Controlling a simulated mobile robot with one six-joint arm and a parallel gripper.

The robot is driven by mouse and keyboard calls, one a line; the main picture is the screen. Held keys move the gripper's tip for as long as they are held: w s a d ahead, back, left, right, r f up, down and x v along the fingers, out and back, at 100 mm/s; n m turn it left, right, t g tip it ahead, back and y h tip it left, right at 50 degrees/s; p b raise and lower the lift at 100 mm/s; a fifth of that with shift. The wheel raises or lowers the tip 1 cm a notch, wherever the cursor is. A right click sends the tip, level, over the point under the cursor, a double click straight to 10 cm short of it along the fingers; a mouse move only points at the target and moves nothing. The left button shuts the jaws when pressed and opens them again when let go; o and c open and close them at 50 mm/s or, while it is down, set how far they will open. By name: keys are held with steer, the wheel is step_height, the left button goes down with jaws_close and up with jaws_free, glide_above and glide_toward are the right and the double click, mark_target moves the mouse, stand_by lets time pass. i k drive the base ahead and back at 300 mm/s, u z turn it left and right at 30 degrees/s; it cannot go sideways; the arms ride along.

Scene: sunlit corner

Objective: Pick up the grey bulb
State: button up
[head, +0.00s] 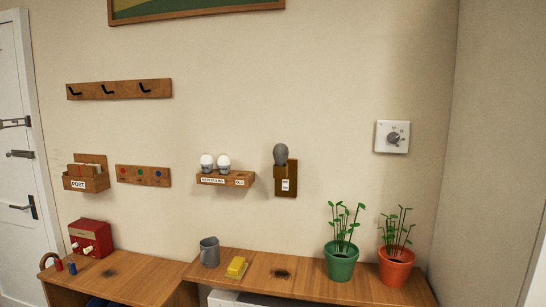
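The grey bulb (281,155) stands upright in a wooden wall holder (286,181) with a small white label, right of the middle of the head view. Its lower end is hidden in the holder. Two white bulbs (215,163) sit to its left on a small wooden wall shelf (226,181) with labels at its front. My gripper is not in view.
Below, a wooden counter (318,287) carries a grey mug (209,251), a yellow block (236,267), a green-potted plant (341,260) and an orange-potted plant (396,267). A dial switch (393,137) is on the wall at right. The wall around the grey bulb is clear.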

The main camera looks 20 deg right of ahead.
mark_target(281, 152)
steer(key=i, duration=0.7)
steer(key=z, duration=0.65)
steer(key=k, duration=0.2)
steer(key=u, duration=2.95)
steer(key=i, duration=0.45)
steer(key=u, duration=0.05)
